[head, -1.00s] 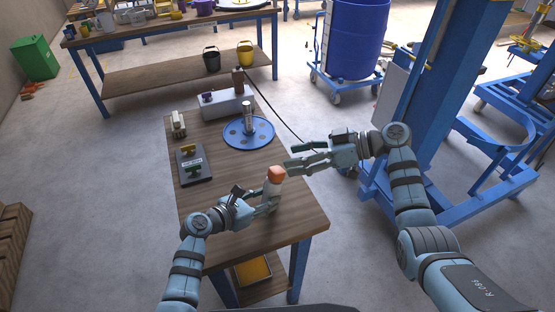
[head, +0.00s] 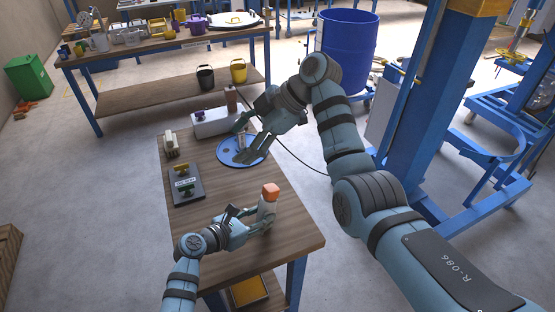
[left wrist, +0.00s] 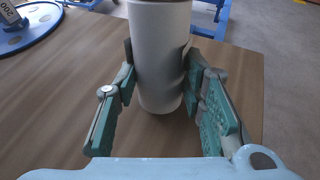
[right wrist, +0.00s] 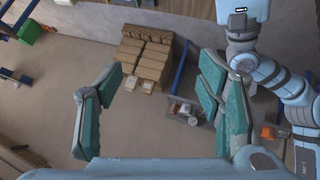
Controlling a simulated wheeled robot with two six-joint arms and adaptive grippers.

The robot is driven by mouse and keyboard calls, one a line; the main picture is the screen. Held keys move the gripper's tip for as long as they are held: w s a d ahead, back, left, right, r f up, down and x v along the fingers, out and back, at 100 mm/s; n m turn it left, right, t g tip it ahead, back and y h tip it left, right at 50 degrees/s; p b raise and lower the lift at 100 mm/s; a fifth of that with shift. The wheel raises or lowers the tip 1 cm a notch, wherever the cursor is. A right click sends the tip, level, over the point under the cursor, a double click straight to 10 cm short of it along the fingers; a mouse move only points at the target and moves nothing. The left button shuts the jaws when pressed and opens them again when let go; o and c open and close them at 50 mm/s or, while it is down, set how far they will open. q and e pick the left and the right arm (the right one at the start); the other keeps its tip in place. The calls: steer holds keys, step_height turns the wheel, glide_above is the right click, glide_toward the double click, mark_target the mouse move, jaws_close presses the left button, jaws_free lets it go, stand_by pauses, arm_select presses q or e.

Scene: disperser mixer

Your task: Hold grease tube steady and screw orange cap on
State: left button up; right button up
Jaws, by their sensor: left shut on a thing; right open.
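The white grease tube (head: 267,211) stands upright near the front right of the wooden workbench. The orange cap (head: 271,190) sits on its top; how tightly cannot be told. My left gripper (head: 262,223) is shut on the tube's lower body. In the left wrist view the tube (left wrist: 158,65) is between the green-padded fingers, its top out of frame. My right gripper (head: 241,140) is open and empty, over the blue round plate (head: 262,150), farther back on the bench and apart from the tube. The right wrist view shows its fingers (right wrist: 165,85) spread with nothing between them.
A grey box (head: 212,124) stands at the back. A blue lift column (head: 430,110) rises to the right. The bench's front left surface is mostly clear.

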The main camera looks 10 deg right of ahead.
steer(key=f+n+h, duration=0.2)
steer(key=n+h, duration=0.1)
steer(key=h, duration=0.1)
steer(key=n+h, duration=0.4)
steer(key=n, duration=0.1)
glide_toward(270, 191)
steer(key=shift+g, duration=0.4)
steer(key=f, duration=0.7)
steer(key=w+f, duration=0.1)
steer(key=f, duration=0.2)
steer(key=shift+a+f, duration=0.2)
steer(key=shift+a, duration=0.05)
steer(key=shift+c, duration=0.6)
steer(key=c, duration=0.9)
steer(key=m, duration=0.3)
steer(key=shift+c, duration=0.2)
steer(key=shift+m, duration=0.4)
